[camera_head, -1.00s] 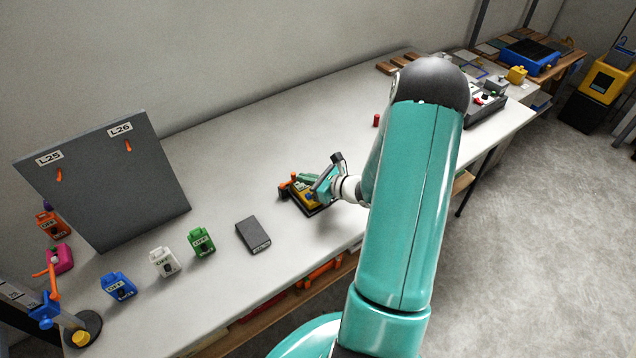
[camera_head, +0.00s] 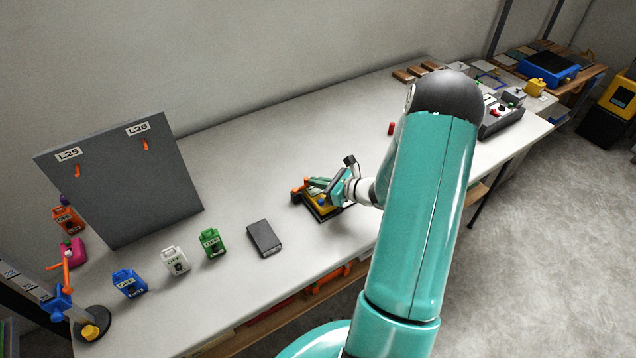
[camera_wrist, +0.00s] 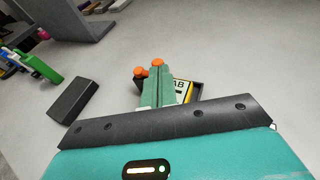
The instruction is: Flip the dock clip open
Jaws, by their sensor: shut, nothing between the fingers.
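The dark dock (camera_head: 322,215) sits on the white table, with a yellow labelled part (camera_head: 316,200) in it. Orange clip parts (camera_head: 298,187) stand at its left end. In the wrist view, two orange rounded ends (camera_wrist: 156,62) show just beyond my fingertips, and the yellow label (camera_wrist: 182,90) and dark dock edge (camera_wrist: 198,92) show to the right. My gripper (camera_head: 316,183) is shut and empty, low over the dock. It also shows in the wrist view (camera_wrist: 157,72). My fingers hide much of the dock, and I cannot tell whether they touch the clip.
A dark grey box (camera_head: 264,238) lies left of the dock. Green (camera_head: 212,242), white (camera_head: 176,260) and blue (camera_head: 129,283) tagged blocks stand farther left. A grey board (camera_head: 120,185) with orange hooks stands behind them. A small red cylinder (camera_head: 391,128) stands behind. The table between is clear.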

